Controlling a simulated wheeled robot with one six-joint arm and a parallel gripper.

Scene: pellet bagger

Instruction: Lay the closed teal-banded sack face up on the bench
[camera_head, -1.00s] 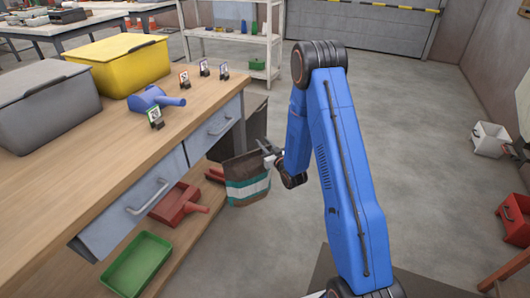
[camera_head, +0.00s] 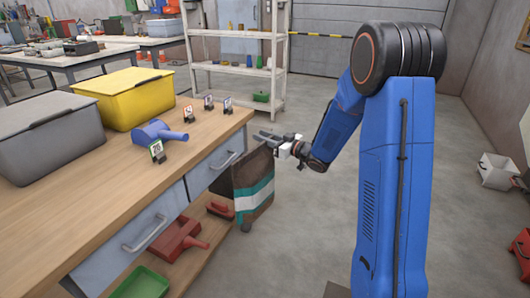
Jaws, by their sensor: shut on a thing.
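The teal-banded sack (camera_head: 253,188) is brown with a teal and white band. It hangs upright from my gripper (camera_head: 268,137), beside the right end of the bench (camera_head: 75,205). My gripper is shut on the sack's top edge, at about the height of the bench top. The drawer front and bench end lie just left of the sack. The fingertips are small in this view, and the sack's far side is hidden.
A blue scoop (camera_head: 158,132), several small numbered card stands (camera_head: 157,151), a yellow bin (camera_head: 132,97) and a grey bin (camera_head: 45,130) stand on the bench. Its front strip is clear. A red scoop (camera_head: 176,240) and a green tray (camera_head: 142,284) are below. A shelf rack (camera_head: 236,70) stands behind.

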